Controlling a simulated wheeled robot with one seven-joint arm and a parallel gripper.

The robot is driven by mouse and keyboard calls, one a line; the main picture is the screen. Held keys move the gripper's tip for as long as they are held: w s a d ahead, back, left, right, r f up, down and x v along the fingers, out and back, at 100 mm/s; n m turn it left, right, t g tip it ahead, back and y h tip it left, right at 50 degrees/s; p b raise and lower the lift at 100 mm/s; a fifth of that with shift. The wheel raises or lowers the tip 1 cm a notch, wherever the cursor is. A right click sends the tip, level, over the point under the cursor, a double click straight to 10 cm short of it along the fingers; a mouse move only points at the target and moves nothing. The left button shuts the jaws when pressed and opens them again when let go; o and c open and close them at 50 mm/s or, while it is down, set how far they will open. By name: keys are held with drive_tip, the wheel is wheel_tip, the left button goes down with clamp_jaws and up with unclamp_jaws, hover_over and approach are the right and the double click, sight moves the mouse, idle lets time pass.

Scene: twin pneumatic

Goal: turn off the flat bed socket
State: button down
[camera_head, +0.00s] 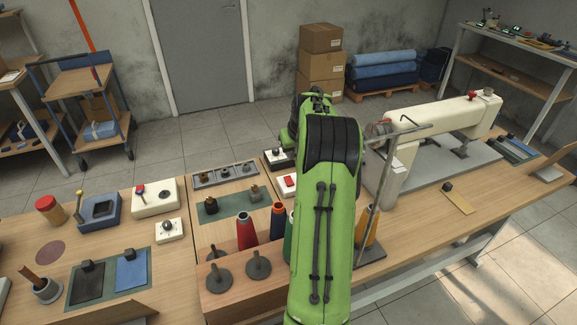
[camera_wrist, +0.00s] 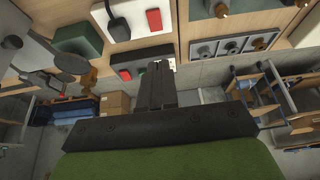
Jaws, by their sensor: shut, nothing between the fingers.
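Two switch sockets sit at the table's far middle; I cannot read which is the flat bed one. The nearer white socket with a red rocker (camera_head: 289,183) is partly hidden by my arm in the head view. In the wrist view it shows a black plug (camera_wrist: 116,27) beside its red rocker (camera_wrist: 153,19). The farther socket (camera_head: 277,160) is dark and white; in the wrist view it (camera_wrist: 128,70) has a red part and lies by my fingertips. My gripper (camera_wrist: 157,67) is shut and empty, overlapping its edge in that view; contact cannot be told. My arm hides the fingertips in the head view.
A sewing machine (camera_head: 440,120) stands on the right table. Thread cones (camera_head: 247,230) stand left of my arm. A grey tray (camera_head: 225,175) and a green mat with dark blocks (camera_head: 232,205) lie left of the sockets. Cartons (camera_head: 320,65) stand behind on the floor.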

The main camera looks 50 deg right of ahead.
sight(287, 180)
drive_tip(key=b+x, duration=0.2)
drive_tip(key=x, duration=1.2)
drive_tip(key=shift+s, duration=0.2)
drive_tip(key=shift+f, duration=0.1)
drive_tip(key=shift+f, duration=0.25)
drive_tip(key=shift+w+d, duration=0.1)
drive_tip(key=shift+w, duration=0.1)
drive_tip(key=shift+s+f+b, duration=0.15)
drive_tip(key=shift+b, duration=0.25)
drive_tip(key=shift+s+a+b, duration=0.35)
drive_tip(key=shift+s+a, duration=0.1)
drive_tip(key=shift+s, duration=0.2)
